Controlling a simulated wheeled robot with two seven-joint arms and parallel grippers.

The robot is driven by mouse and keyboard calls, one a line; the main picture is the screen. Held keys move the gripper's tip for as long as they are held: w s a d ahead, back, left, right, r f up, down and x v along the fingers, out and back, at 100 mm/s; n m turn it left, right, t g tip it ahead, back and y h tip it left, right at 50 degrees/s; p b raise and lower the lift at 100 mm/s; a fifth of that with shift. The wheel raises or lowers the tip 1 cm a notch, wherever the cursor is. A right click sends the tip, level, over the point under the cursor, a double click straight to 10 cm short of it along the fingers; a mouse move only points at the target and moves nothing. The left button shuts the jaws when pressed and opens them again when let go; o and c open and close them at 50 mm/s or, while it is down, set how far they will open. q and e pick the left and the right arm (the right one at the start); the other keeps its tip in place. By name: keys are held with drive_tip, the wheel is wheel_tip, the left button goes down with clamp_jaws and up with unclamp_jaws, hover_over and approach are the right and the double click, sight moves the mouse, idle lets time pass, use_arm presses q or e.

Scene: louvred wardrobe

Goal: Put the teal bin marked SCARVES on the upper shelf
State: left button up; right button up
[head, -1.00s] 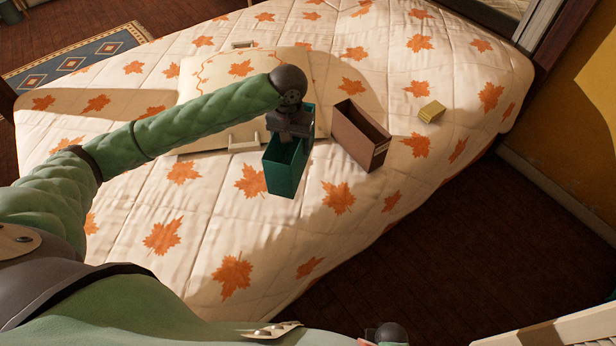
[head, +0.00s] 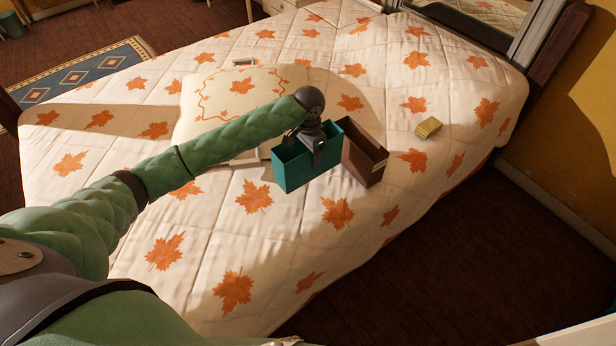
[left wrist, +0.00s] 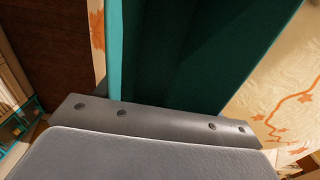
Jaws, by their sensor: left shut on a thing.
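The teal bin (head: 294,174) is an open-topped box over the bed, in the middle of the head view. No marking can be read on it. My left gripper (head: 318,146) is shut on the teal bin at its upper rim, and hides part of it. Whether the bin touches the bedspread is hard to tell. In the left wrist view the teal bin (left wrist: 205,55) fills the middle, just beyond the grey gripper body. My right gripper is not in view. The upper shelf cannot be made out.
A brown open bin (head: 365,165) stands right behind the teal bin on the leaf-patterned bedspread (head: 215,215). A pale cushion (head: 205,105) lies to the left. A small yellow box (head: 428,128) lies to the right. Dark floor (head: 450,260) is clear beyond the bed's edge.

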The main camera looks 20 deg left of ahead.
use_arm(q)
wheel_tip(320, 180, down, 5)
drive_tip(key=shift+r+p, duration=0.2)
drive_tip(key=shift+p, duration=0.45)
drive_tip(key=shift+f+p, duration=0.65)
drive_tip(key=shift+f, duration=1.35)
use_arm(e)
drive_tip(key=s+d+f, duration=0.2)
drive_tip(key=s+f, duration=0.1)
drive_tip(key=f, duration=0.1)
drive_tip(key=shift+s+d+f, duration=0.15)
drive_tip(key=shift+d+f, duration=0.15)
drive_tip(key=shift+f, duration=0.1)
use_arm(q)
drive_tip(key=o, duration=1.1)
drive_tip(key=shift+f, duration=0.1)
drive_tip(key=shift+c, duration=0.2)
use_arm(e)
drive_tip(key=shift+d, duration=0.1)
